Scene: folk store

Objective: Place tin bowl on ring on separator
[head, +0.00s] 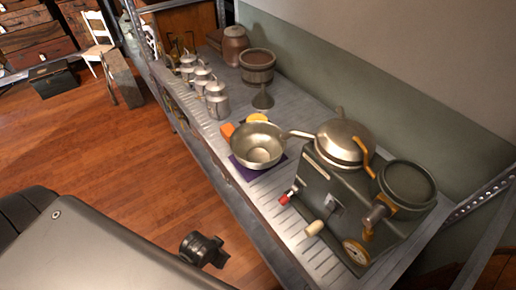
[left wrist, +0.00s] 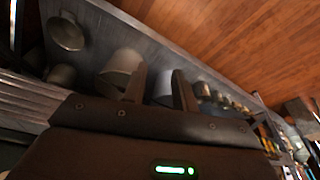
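A round dark ring-like rim (head: 408,184) is at the separator's right end. My left gripper (left wrist: 158,82) shows in the left wrist view with its two fingers apart and nothing clearly between them. My right gripper is not in view.
Several milk cans (head: 216,100), a wooden tub (head: 257,66) and a funnel (head: 263,98) stand further back on the shelf.

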